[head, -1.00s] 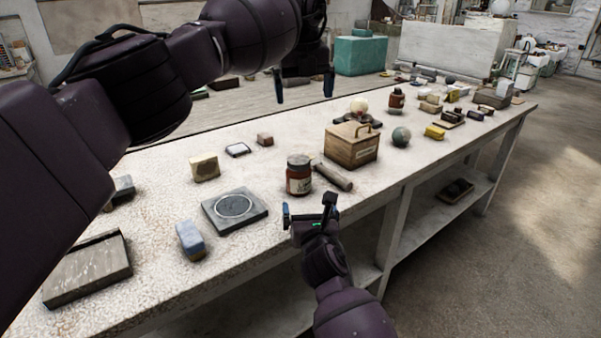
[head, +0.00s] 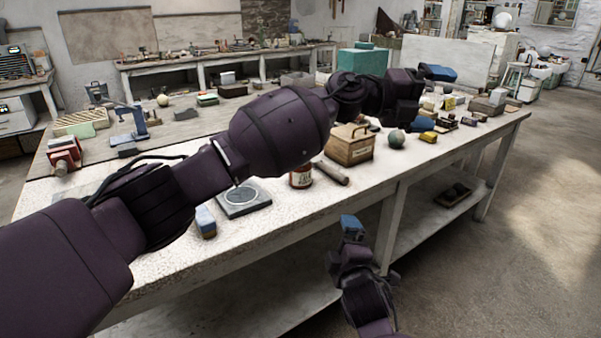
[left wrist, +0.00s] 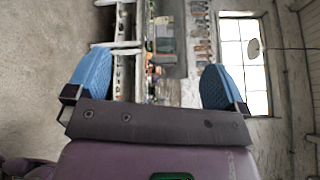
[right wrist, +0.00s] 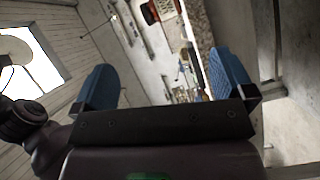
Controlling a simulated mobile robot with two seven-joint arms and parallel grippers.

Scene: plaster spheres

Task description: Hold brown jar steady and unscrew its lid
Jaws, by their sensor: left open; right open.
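The brown jar (head: 301,180) with a pale label stands on the table's near side. My left arm passes in front of it in the head view, hiding its top and lid. My left gripper (head: 438,73) is above the far right part of the table, well past the jar. Its blue fingers are spread and empty in the left wrist view (left wrist: 157,80). My right gripper (head: 350,228) is in front of the table's near edge, below and right of the jar. Its fingers are apart with nothing between them in the right wrist view (right wrist: 165,78).
A hammer-like tool (head: 331,173) lies right of the jar, by a wooden box (head: 349,146). A dark slab with a ring (head: 243,200) and a blue block (head: 205,222) lie left of it. A greenish ball (head: 396,139) sits further right. The table's near edge (head: 262,238) is clear.

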